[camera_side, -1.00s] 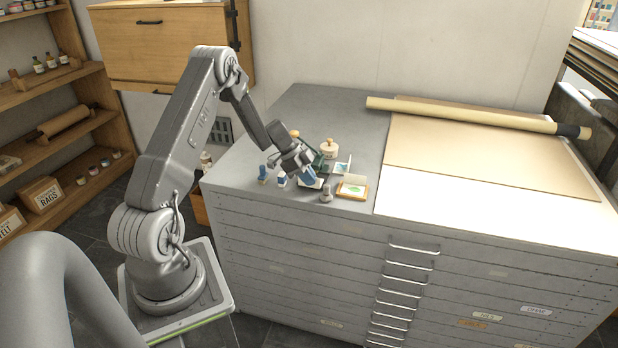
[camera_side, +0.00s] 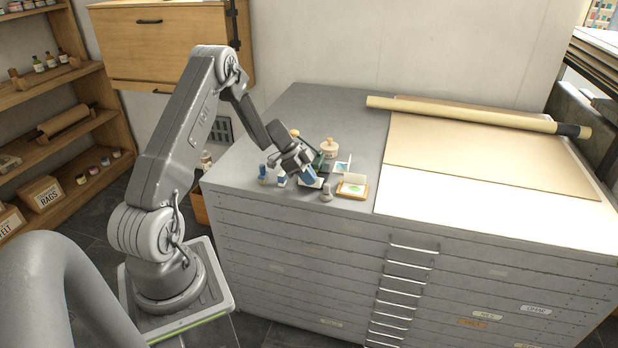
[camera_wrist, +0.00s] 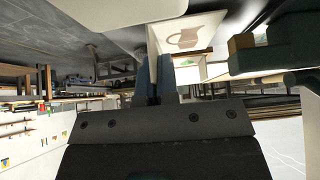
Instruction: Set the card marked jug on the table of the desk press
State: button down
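The card marked jug (camera_wrist: 190,37) shows a brown jug shape on a white face in the wrist view. A white upright part of it runs down between the two blue fingertips of my gripper (camera_wrist: 154,80), which appear closed on it. In the side view my gripper (camera_side: 308,176) is low over the cabinet top, with a white card edge just under the fingers. A dark green device (camera_side: 319,162), likely the desk press, stands right behind the gripper and is partly hidden by it. Its dark green body (camera_wrist: 285,52) also shows at the right of the wrist view. Its table cannot be made out.
A card with a teal picture (camera_side: 343,167) and a card with a green picture on a wooden base (camera_side: 352,188) lie to the right. Blue-handled stamps (camera_side: 263,174), a grey piece (camera_side: 326,194) and a knobbed pot (camera_side: 329,148) stand close around. The grey cabinet top (camera_side: 300,105) is clear behind.

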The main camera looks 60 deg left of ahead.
jog(key=shift+w+a, duration=1.15)
dwell(1.4)
jog(key=shift+f, duration=0.15)
dwell(0.7)
jog(key=c, duration=1.8)
grip_release()
jog(key=o, duration=0.5)
jog(key=shift+c, duration=1.4)
jog(key=shift+r, duration=3)
